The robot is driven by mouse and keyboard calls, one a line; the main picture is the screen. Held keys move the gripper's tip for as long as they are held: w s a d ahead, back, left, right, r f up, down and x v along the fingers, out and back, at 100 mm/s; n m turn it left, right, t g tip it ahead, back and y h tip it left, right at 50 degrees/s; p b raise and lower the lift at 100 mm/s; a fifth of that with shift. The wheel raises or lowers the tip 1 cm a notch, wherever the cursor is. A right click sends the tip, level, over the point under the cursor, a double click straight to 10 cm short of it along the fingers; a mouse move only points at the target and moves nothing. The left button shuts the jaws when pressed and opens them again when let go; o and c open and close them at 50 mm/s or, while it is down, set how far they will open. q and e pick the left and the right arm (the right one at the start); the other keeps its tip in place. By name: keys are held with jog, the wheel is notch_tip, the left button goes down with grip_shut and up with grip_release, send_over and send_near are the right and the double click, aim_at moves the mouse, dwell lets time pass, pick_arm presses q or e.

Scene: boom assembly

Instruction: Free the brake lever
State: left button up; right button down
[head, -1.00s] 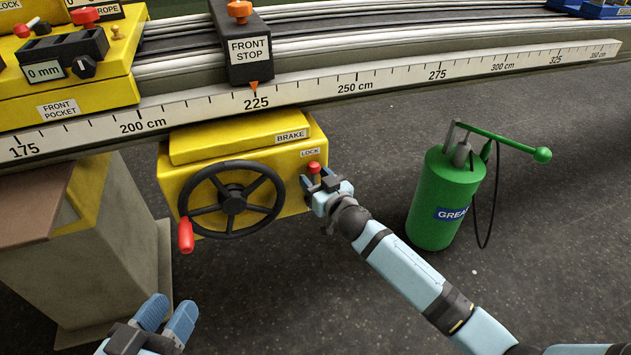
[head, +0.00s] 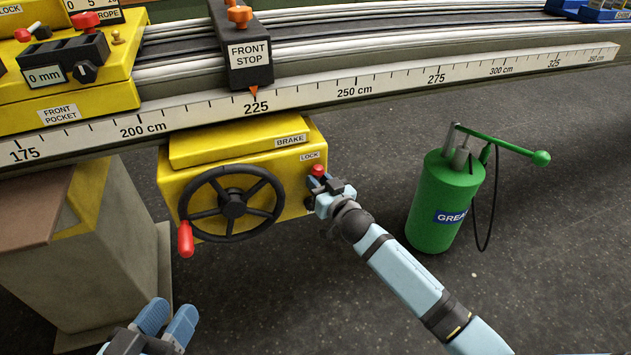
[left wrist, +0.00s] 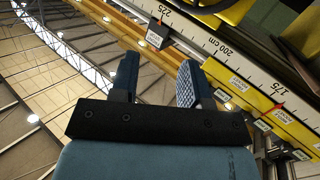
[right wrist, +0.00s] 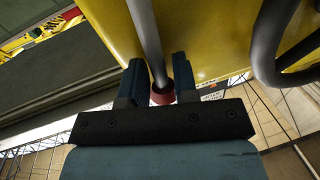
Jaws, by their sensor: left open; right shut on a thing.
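The yellow brake box (head: 290,160) hangs under the rail, labelled BRAKE and LOCK. A black handwheel (head: 232,243) with a red handle (head: 185,239) is on its front. Below the LOCK label is the red-knobbed lock lever (head: 317,170). My right gripper (head: 325,186) is shut on this lever just below its knob. In the right wrist view, a grey rod (right wrist: 148,35) with a red knob (right wrist: 162,96) lies between the fingers, which partly hide it. My left gripper (head: 168,320) is open and empty at the lower left, apart from the box.
The rail with its centimetre scale (head: 400,86) and the black front stop (head: 240,62) runs above the box. A grey pedestal (head: 100,265) stands at the left. A green grease pump (head: 440,205) stands on the floor at the right. The floor between is clear.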

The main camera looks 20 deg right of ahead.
pick_arm(q)
jog(key=shift+s+a+r+n+t+p, duration=0.1)
jog(key=shift+r+n+t+p, duration=0.15)
jog(key=shift+r+t+p, duration=0.65)
jog(key=shift+r+n+t+p, duration=0.3)
jog(key=shift+r+p, duration=0.75)
jog(key=shift+r, duration=0.75)
pick_arm(e)
jog(key=d+f+m+t+h, duration=0.1)
jog(key=d+f+m, duration=0.4)
jog(key=m, duration=0.8)
jog(key=shift+w+d+f+t+h, duration=0.15)
jog(key=shift+d+f+t+h, duration=0.25)
jog(key=shift+d, duration=1.05)
jog(key=shift+r, duration=0.1)
jog(key=shift+d, duration=0.1)
jog(key=c, duration=0.9)
grip_release()
